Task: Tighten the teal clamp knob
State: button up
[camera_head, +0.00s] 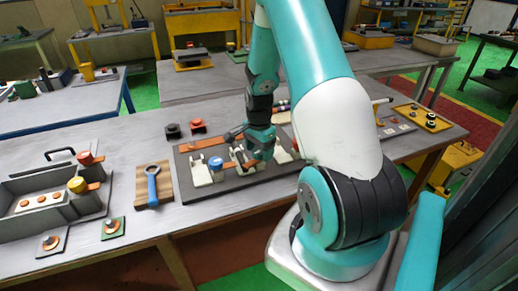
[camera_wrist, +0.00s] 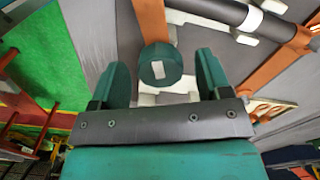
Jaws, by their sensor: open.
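The teal clamp knob (camera_wrist: 160,65) is a round dark teal cap with a small white mark, standing over pale clamp parts. In the wrist view it lies between the two fingers of my gripper (camera_wrist: 160,60), with a visible gap on each side. My gripper is open and does not appear to touch the knob. In the head view my gripper (camera_head: 257,150) is low over the dark board (camera_head: 185,187), and I cannot make out the teal knob there behind it.
A blue knob (camera_head: 215,163) on a pale clamp stands left of my gripper. A blue wrench (camera_head: 152,186) lies on a wooden block. A grey tray (camera_head: 20,237) with red and yellow knobs is at the left. A dark bar (camera_wrist: 232,14) and orange strips lie near the teal knob.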

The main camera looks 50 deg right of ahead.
aim_at(259, 151)
jog(key=c, duration=0.9)
jog(key=m, duration=0.3)
jog(key=shift+m, duration=0.3)
jog(key=shift+r, duration=0.1)
jog(key=o, duration=0.9)
notch_tip(259, 151, up, 17)
jog(key=b, duration=0.2)
jog(key=shift+r, duration=0.2)
